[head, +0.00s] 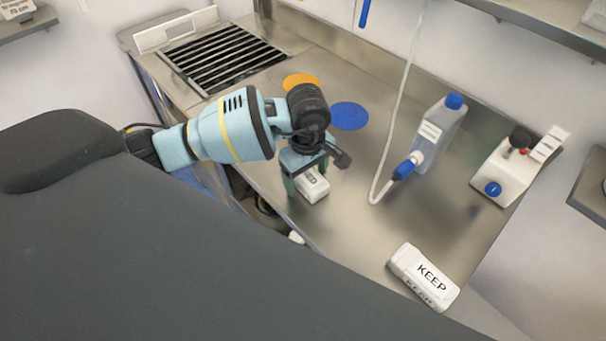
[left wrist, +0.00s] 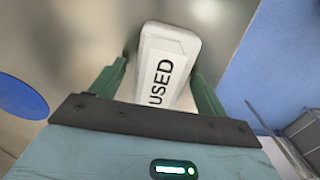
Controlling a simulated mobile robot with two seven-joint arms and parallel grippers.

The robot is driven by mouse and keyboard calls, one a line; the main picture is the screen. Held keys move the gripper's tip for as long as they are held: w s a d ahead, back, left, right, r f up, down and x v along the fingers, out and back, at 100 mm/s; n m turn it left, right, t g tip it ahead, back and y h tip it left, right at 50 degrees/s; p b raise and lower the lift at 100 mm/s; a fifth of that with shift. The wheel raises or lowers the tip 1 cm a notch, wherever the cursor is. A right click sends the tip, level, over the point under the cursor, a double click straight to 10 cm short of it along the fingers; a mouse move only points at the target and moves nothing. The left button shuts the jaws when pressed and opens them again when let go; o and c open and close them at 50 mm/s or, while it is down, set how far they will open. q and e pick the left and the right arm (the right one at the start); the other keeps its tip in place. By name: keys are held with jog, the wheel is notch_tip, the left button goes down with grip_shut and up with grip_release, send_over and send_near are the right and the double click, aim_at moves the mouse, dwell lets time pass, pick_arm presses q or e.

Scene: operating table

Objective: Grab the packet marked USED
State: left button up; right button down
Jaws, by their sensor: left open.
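The packet marked USED (left wrist: 163,68) is a white block with black lettering. In the left wrist view it lies between the two green fingers of my left gripper (left wrist: 160,85), with a gap showing on the left side. In the head view the packet (head: 313,185) lies on the steel counter, partly hidden by my left gripper (head: 304,187), which points down over it and is open. A second white packet, marked KEEP (head: 425,276), lies nearer the counter's front right. My right gripper is not in view.
The steel counter (head: 345,225) holds a blue disc (head: 349,116), an orange disc (head: 301,80), a bottle with blue caps and a tube (head: 436,137), and a white container (head: 503,174). A black grate (head: 222,58) is at the back left. The counter's front edge runs close to the USED packet.

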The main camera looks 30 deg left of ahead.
aim_at(307, 174)
pick_arm(q)
jog(key=shift+f, duration=0.15)
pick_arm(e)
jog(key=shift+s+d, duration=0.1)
pick_arm(q)
jog(key=c, duration=1.1)
jog(key=shift+o, duration=0.2)
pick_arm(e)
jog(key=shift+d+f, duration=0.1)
pick_arm(q)
jog(key=shift+r, duration=0.5)
notch_tip(307, 174, up, 2)
jog(key=shift+r, duration=0.15)
jog(key=s+d, duration=0.3)
jog(key=d, duration=0.1)
jog(key=s+d+r+b, duration=0.1)
jog(key=s+d, duration=0.6)
jog(key=d, duration=0.1)
jog(key=shift+s+d+r, duration=0.15)
jog(key=shift+r, duration=0.25)
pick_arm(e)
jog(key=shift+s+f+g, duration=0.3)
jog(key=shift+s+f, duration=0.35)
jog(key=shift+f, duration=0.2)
